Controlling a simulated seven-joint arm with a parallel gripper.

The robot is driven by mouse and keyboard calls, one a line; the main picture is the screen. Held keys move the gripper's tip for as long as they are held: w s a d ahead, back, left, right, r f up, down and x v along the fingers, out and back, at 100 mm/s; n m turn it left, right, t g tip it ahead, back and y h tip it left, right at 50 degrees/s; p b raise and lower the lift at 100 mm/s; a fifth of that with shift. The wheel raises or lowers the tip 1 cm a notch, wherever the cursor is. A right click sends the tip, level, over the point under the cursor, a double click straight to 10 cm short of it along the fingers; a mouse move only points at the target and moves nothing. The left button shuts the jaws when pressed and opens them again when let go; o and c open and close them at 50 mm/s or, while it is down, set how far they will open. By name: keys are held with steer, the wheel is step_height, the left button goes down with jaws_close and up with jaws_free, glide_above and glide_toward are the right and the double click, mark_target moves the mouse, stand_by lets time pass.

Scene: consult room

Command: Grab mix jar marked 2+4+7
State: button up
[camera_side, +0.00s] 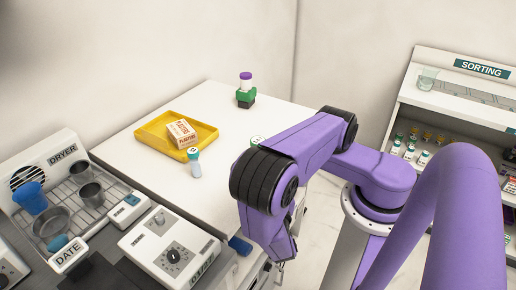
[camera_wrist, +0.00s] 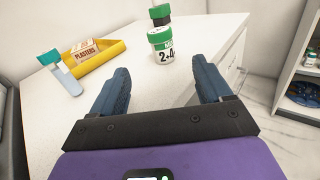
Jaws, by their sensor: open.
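The mix jar (camera_wrist: 165,48) stands upright on the white table, with a green lid and a white label on which "2+4" can be read; the rest of the marking is turned out of sight. My gripper (camera_wrist: 162,72) is open and empty in the wrist view, with one dark blue finger on each side. The jar is ahead of the fingertips, roughly centred between them and apart from both. My arm hides the fingers in the side view.
A green and black holder (camera_side: 245,98) with a purple-capped jar (camera_side: 246,80) stands behind. A dryer (camera_side: 55,165) is left, a sorting shelf (camera_side: 440,110) right. The table's middle is clear.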

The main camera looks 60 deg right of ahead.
steer(key=x, duration=1.3)
steer(key=shift+d, duration=0.1)
steer(key=c, duration=1.1)
